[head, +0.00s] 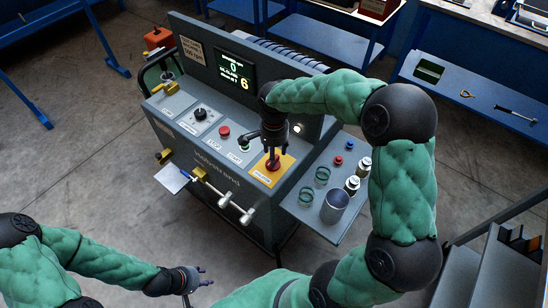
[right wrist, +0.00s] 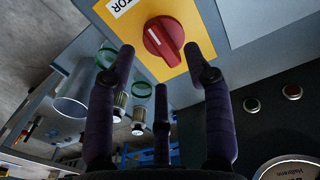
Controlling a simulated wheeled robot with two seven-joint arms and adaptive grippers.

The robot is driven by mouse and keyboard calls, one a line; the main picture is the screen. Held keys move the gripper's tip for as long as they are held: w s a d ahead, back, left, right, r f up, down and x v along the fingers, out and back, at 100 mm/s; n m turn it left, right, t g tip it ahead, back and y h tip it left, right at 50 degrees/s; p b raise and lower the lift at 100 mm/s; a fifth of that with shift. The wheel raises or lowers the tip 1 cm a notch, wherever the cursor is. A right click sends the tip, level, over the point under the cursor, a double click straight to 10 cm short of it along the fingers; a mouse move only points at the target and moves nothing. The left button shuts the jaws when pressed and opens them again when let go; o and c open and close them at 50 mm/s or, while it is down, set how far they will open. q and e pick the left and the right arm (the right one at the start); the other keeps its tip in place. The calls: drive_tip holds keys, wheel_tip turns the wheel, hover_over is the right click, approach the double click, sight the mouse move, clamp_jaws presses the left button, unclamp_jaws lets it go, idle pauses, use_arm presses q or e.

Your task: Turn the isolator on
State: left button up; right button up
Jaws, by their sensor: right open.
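The isolator is a red rotary knob (right wrist: 163,40) with a white pointer line, on a yellow plate (right wrist: 190,25) marked "...TOR". In the head view the yellow plate (head: 284,166) is at the right end of the machine's sloping panel, with the red knob (head: 272,164) partly covered. My right gripper (head: 271,152) is over the knob. In the right wrist view its open fingers (right wrist: 161,52) stand on either side of the knob, with a third finger below; contact is not clear. My left gripper (head: 203,277) is low at the left, empty, fingers apart.
The grey machine has a lit display (head: 235,72), a black dial (head: 200,114), a red button (head: 224,131) and a green button (head: 244,145). Brass-and-steel handles (head: 225,198) stick out in front.

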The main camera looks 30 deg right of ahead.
wheel_tip(320, 180, up, 8)
idle(0.8)
